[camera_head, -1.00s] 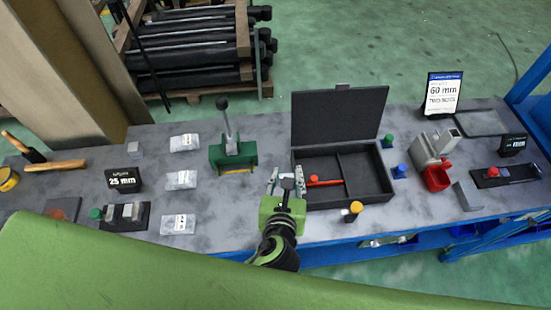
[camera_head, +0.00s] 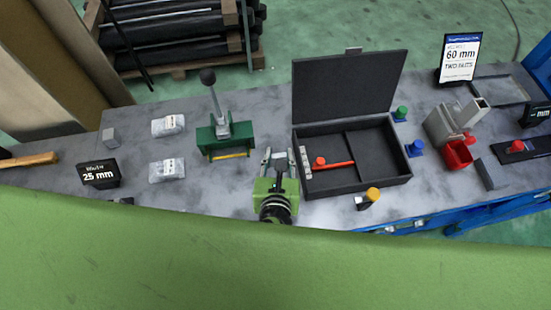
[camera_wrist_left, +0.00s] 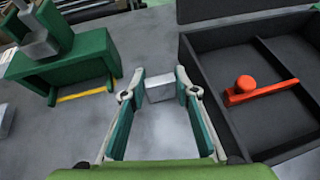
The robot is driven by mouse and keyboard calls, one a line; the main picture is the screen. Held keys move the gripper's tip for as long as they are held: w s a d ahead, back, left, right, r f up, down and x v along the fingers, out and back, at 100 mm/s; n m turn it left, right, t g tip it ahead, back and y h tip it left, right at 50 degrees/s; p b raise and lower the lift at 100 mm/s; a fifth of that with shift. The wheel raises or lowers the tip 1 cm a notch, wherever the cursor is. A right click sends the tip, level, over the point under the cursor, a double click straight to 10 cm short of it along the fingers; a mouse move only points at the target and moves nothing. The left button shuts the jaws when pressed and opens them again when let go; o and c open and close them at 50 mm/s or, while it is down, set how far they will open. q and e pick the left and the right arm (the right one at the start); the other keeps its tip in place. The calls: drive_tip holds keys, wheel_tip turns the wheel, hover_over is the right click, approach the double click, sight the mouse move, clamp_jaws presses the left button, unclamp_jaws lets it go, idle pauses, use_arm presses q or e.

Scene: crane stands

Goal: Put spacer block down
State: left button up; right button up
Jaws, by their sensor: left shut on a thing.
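My left gripper (camera_head: 278,163) is over the bench just left of the open black case, pointing away from me. It is shut on a small grey spacer block (camera_wrist_left: 158,90), which shows between the fingertips in the left wrist view; the fingers stand apart by its width. I cannot tell whether the block touches the bench. The case (camera_head: 398,150) has its lid up and holds a red tool (camera_head: 335,163). My right gripper is not in view.
A green lever press (camera_head: 217,138) stands left of the gripper. Plastic packets (camera_head: 167,170) and a 25 mm sign (camera_head: 100,174) are further left. A yellow-topped piece (camera_head: 372,195) lies in front of the case. Bare bench (camera_head: 225,185) shows between the press and the gripper.

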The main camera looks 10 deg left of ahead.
use_arm(q)
drive_tip(key=shift+f, duration=0.3)
drive_tip(key=shift+a+r, duration=0.1)
drive_tip(key=shift+r, duration=0.05)
drive_tip(key=shift+s, duration=0.15)
drive_tip(key=o, duration=1.1)
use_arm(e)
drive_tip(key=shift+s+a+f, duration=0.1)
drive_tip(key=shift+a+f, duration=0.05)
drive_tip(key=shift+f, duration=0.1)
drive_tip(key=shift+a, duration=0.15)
